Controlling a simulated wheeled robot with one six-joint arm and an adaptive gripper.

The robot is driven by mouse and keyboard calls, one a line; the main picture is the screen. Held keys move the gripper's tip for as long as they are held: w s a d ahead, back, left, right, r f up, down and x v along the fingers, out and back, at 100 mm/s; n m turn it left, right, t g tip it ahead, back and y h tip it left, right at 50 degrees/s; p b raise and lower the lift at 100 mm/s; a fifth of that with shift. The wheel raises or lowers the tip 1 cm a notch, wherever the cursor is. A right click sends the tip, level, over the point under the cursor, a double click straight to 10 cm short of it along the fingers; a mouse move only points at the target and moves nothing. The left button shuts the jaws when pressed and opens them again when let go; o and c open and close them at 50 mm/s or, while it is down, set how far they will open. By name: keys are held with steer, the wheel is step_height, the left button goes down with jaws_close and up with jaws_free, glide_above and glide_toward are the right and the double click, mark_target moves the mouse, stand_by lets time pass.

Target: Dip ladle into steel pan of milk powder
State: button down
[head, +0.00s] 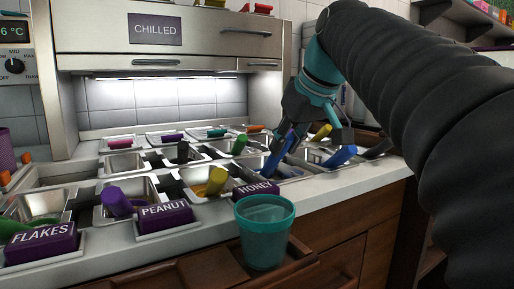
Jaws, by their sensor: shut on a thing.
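My gripper (284,139) reaches down from the upper right over the steel pans. It is shut on a blue ladle handle (275,163), which slants down to the left. The ladle's lower end is at or inside a steel pan (290,173) behind the HONEY label; its bowl is hidden. No milk powder label is readable, so I cannot tell which pan holds milk powder.
Several steel pans with coloured handles line the counter. A purple handle (116,201) and a yellow handle (216,181) stand near the PEANUT (164,213) and HONEY (258,188) labels. A teal cup (265,233) stands in front.

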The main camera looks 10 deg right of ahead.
steer(key=shift+s+d+f+t+b, duration=0.15)
steer(key=shift+s+f+t+b, duration=0.4)
steer(key=shift+b, duration=0.4)
steer(key=shift+r, duration=0.2)
step_height(320, 180, up, 10)
steer(key=t+p, duration=0.1)
steer(key=p, duration=0.6)
steer(key=shift+s+d+y, duration=0.15)
steer(key=shift+s+y, duration=0.25)
steer(key=shift+s, duration=0.05)
steer(key=shift+f, duration=0.2)
stand_by(1.2)
